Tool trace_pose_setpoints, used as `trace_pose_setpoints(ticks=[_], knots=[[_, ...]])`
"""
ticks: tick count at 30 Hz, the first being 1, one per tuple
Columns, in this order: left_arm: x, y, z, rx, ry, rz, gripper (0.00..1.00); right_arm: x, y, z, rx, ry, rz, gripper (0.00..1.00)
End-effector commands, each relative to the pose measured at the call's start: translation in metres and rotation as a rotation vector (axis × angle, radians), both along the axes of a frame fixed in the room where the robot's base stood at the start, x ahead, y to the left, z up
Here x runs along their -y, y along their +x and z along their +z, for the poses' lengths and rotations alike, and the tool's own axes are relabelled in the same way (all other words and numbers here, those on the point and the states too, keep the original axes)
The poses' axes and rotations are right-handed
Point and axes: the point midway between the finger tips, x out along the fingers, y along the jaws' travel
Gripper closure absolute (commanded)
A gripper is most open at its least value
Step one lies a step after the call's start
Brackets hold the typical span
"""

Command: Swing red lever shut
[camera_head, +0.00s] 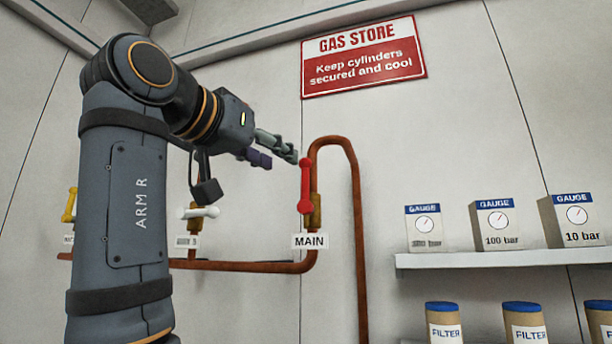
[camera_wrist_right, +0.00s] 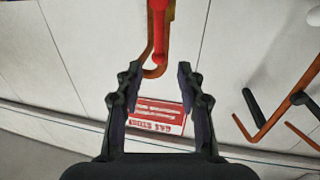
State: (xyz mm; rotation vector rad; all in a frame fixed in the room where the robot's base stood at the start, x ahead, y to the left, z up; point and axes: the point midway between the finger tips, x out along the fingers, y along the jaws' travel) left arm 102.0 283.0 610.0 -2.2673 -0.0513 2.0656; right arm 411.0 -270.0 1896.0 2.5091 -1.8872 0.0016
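The red lever (camera_head: 305,186) stands upright on a brass valve body (camera_head: 315,212) on the copper pipe, above the MAIN label (camera_head: 310,241). It lies along the pipe's vertical run. My right gripper (camera_head: 281,158) is just left of the lever's upper end, with its fingers pointing towards it. In the right wrist view the gripper (camera_wrist_right: 158,70) is open and empty. The red lever (camera_wrist_right: 161,38) shows there beyond the fingertips, in line with the gap between them. I cannot tell whether a finger touches it. My left gripper is in neither view.
A white lever (camera_head: 199,212) and a yellow lever (camera_head: 70,205) sit on the pipework further left, partly behind my right arm. The copper pipe (camera_head: 357,200) loops down right of the red lever. A shelf (camera_head: 500,258) with gauge boxes is at right.

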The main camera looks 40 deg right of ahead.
Motion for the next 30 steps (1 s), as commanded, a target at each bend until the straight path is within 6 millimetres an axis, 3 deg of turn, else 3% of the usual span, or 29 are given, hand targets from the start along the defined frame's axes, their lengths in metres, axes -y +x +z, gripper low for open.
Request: trace_pose_setpoints(ticks=[9,15,26,30], knots=[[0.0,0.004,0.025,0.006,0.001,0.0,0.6,0.063,0.018,0.004,-0.002,0.003,-0.003,0.62],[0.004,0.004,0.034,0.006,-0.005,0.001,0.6,0.089,0.026,0.002,0.0,0.001,-0.001,0.62],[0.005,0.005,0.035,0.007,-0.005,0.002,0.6,0.095,0.028,0.0,0.0,0.0,0.001,0.63],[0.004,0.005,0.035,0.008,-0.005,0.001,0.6,0.095,0.028,0.0,0.0,0.0,0.001,0.82]])
